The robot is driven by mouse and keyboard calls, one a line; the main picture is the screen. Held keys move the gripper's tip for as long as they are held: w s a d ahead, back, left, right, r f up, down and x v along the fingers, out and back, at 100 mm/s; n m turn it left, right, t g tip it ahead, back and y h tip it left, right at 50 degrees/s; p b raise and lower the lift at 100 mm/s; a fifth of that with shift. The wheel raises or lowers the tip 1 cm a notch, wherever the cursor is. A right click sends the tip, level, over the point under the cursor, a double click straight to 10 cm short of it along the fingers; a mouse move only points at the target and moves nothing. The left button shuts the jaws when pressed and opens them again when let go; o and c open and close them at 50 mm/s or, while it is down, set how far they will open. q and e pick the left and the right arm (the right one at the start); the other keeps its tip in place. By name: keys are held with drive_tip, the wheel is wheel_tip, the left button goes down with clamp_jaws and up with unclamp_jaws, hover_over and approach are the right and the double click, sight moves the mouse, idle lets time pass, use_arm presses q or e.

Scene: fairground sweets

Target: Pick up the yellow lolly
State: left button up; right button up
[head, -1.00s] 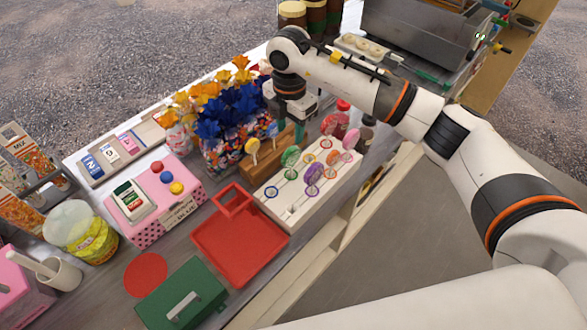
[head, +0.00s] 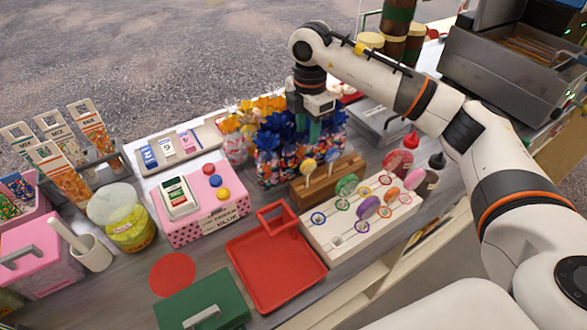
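The yellow lolly (head: 309,166) stands upright on its stick in a brown wooden block (head: 325,184) at the middle of the counter. A blue lolly (head: 332,156) stands beside it in the same block. My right gripper (head: 307,127) points down just above and behind the yellow lolly in the picture, in front of the blue-topped sweet bags. Its fingers look apart with nothing between them, and it does not touch the lolly. My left gripper is not in view.
A white stand (head: 350,246) with coloured rings and several lollies is right of the block. Sweet bags with blue tops (head: 272,148) crowd close behind. A red tray (head: 268,290), green box (head: 205,305) and pink cash box (head: 226,213) lie left and front. Sauce bottles (head: 408,147) stand right.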

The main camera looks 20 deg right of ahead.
drive_tip(key=p, duration=0.2)
hover_over(309, 160)
drive_tip(key=f, duration=0.5)
drive_tip(key=shift+w+a, duration=0.15)
drive_tip(key=shift+a, duration=0.05)
drive_tip(key=shift+f, duration=0.6)
drive_tip(key=f, duration=0.1)
drive_tip(key=f+p, duration=0.2)
drive_tip(key=shift+s+d+f, duration=0.1)
drive_tip(key=shift+s+f, duration=0.15)
drive_tip(key=shift+f, duration=0.4)
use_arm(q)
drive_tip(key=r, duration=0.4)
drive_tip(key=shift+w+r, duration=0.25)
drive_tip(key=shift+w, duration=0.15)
use_arm(e)
drive_tip(key=shift+c, duration=0.3)
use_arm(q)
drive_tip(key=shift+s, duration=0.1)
use_arm(e)
clamp_jaws()
